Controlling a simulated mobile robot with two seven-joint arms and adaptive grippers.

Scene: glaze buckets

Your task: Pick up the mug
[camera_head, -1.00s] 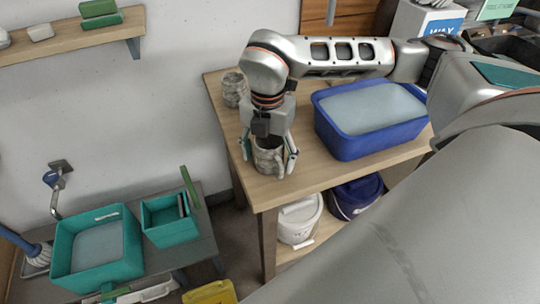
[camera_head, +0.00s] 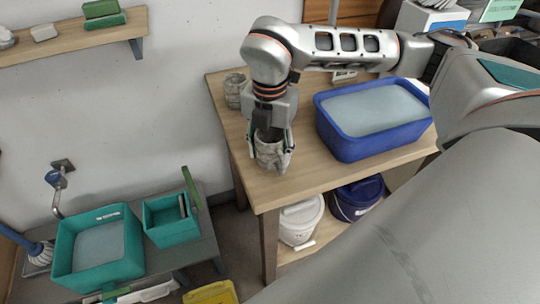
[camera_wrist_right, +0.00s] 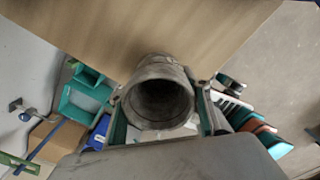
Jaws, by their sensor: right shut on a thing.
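The mug (camera_head: 270,155) is grey-brown and mottled, near the front left corner of the wooden table. My right gripper (camera_head: 271,150) comes down on it from above, with one finger on each side, shut on it. In the right wrist view the mug (camera_wrist_right: 160,100) shows its round dark opening towards the camera, between the fingers of the gripper (camera_wrist_right: 160,115). Whether the mug's base touches the table I cannot tell. My left gripper is not in view.
A second mottled vessel (camera_head: 234,90) stands at the table's back left. A blue tub (camera_head: 350,147) of pale liquid is right of the mug. Lidded buckets (camera_head: 298,222) stand on the shelf below. Teal bins (camera_head: 128,262) are at lower left. The wooden tabletop (camera_head: 300,180) is bare around the mug.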

